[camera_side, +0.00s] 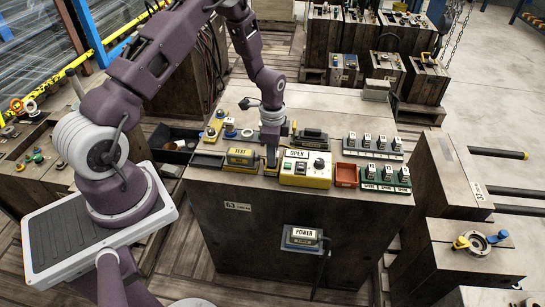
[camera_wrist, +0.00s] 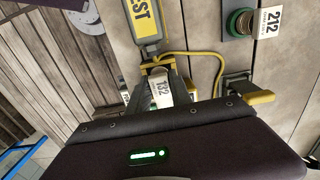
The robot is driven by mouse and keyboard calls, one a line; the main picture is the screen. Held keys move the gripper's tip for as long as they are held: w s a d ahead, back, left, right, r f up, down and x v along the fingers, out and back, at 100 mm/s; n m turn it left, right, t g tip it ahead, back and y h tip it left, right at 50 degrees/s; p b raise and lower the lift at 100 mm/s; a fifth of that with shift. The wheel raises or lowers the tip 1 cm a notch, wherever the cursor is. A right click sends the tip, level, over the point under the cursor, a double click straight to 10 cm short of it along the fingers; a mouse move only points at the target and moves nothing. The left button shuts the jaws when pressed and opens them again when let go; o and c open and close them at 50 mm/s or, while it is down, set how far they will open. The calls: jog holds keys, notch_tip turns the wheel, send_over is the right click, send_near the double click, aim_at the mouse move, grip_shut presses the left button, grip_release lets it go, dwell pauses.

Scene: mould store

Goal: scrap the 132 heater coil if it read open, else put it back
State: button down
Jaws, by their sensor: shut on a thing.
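My gripper (camera_side: 271,158) is low over the bench, between the yellow TEST stand (camera_side: 242,157) and the yellow meter (camera_side: 306,168). The meter's display reads OPEN. In the wrist view my gripper (camera_wrist: 160,92) is shut on the 132 heater coil (camera_wrist: 159,86), whose white tag shows between the jaws. The coil is at the end of the TEST stand (camera_wrist: 146,22), by its yellow bracket; I cannot tell whether it is seated or lifted. In the side view the coil is mostly hidden by the jaws.
A small red tray (camera_side: 346,175) stands right of the meter. Beyond it are a green rack (camera_side: 398,188) and a grey rack (camera_side: 372,154) with tagged parts. A green 212 coil (camera_wrist: 239,23) is near in the wrist view. A POWER box (camera_side: 302,237) is on the bench front.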

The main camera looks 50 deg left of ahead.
notch_tip(320, 180, up, 9)
jog(key=shift+w, duration=0.15)
jog(key=shift+w+d+r, duration=0.2)
jog(key=shift+w+d, duration=0.05)
jog(key=shift+w, duration=0.3)
jog(key=shift+n, duration=0.4)
jog(key=w+d, duration=0.1)
jog(key=w, duration=0.1)
jog(key=w+d+f, duration=0.1)
jog(key=w+d, duration=0.1)
jog(key=w, duration=0.1)
jog(key=w+d, duration=0.2)
jog(key=w, duration=0.1)
jog(key=shift+w+d+f, duration=0.2)
jog(key=shift+d+f, duration=0.05)
jog(key=shift+f, duration=0.1)
jog(key=w+d, duration=0.6)
jog(key=d, duration=0.4)
jog(key=shift+m+t+h, duration=0.3)
jog(key=shift+m+t, duration=0.1)
jog(key=shift+a+f, duration=0.15)
jog(key=shift+f, duration=4.05)
jog(key=c, duration=1.1)
grip_release()
jog(key=shift+o, duration=0.5)
